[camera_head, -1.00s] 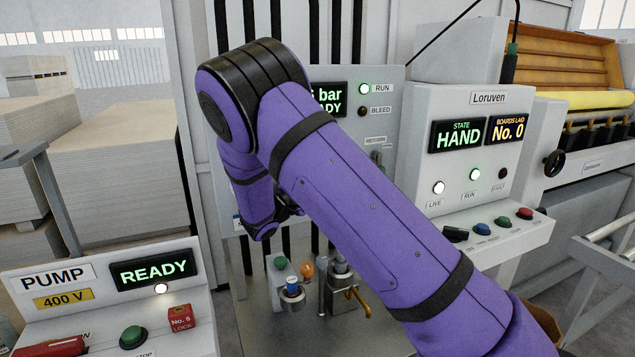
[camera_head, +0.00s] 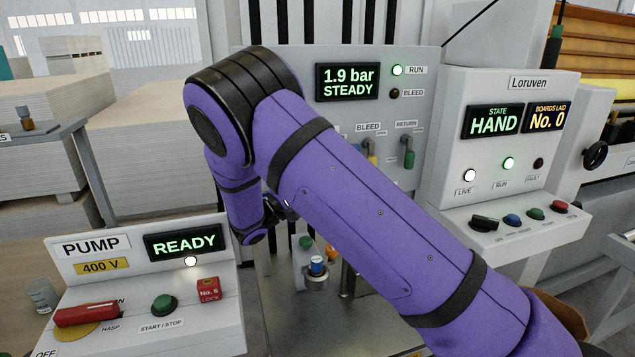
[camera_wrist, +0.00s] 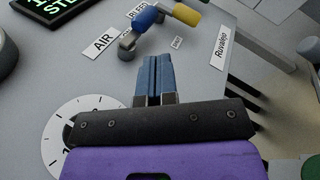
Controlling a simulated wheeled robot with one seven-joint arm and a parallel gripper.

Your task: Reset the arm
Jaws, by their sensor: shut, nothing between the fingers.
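My purple arm (camera_head: 370,215) reaches across the middle of the head view, bent at a black elbow, with the forearm hanging down in front of the grey panel. My gripper shows in the wrist view as two blue fingers (camera_wrist: 152,78) pressed together with nothing between them. In the head view its end is mostly hidden behind my arm.
A pump box (camera_head: 140,330) stands at the lower left, its screen reading READY. The panel screen (camera_head: 347,82) reads 1.9 bar STEADY. A Loruven console (camera_head: 450,150) reads HAND and stands right of my arm. A round gauge (camera_wrist: 62,135) lies left of my gripper.

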